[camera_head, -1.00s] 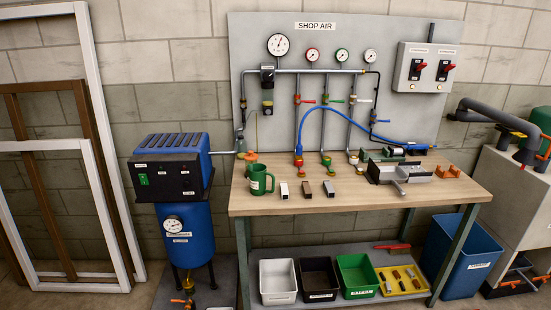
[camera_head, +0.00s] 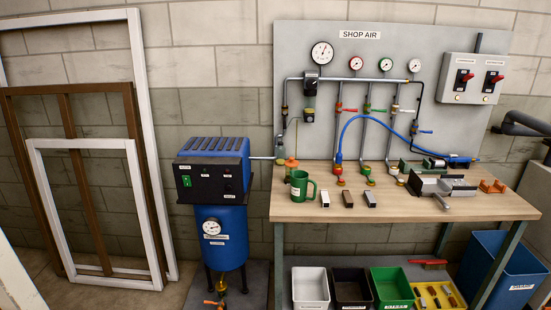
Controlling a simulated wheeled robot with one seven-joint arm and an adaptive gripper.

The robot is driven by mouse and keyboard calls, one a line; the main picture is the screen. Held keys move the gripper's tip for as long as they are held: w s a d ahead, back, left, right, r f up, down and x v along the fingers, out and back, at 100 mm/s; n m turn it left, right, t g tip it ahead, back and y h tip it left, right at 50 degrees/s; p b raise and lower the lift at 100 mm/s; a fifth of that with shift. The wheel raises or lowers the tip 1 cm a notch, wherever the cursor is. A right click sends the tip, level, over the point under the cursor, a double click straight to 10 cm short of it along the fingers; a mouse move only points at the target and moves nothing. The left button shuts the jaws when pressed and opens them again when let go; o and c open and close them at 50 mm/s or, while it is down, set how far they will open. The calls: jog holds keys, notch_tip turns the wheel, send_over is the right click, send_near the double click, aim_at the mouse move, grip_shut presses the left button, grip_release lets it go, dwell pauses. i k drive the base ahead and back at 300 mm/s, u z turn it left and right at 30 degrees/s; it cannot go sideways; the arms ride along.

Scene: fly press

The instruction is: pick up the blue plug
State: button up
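No separate loose blue plug can be made out. The nearest match is the small blue end piece (camera_head: 460,159) at the right end of a blue hose (camera_head: 378,116), near the back right of the workbench. The hose arches from the red-collared fitting below the panel's pipes and comes down to this end, beside a grey and green device (camera_head: 432,163). At this size I cannot tell whether the end piece is joined to the device. My gripper is not in view.
The wooden workbench (camera_head: 300,210) holds a green mug (camera_head: 302,188), several small blocks along the front and a grey metal tray (camera_head: 455,186). A blue compressor (camera_head: 222,235) stands left of it. Bins fill the lower shelf. Frames (camera_head: 85,145) lean on the wall. Floor shows at lower left.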

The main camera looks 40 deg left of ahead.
aim_at(339, 156)
jog(key=u, duration=1.3)
jog(key=i, duration=0.1)
jog(key=u, duration=0.05)
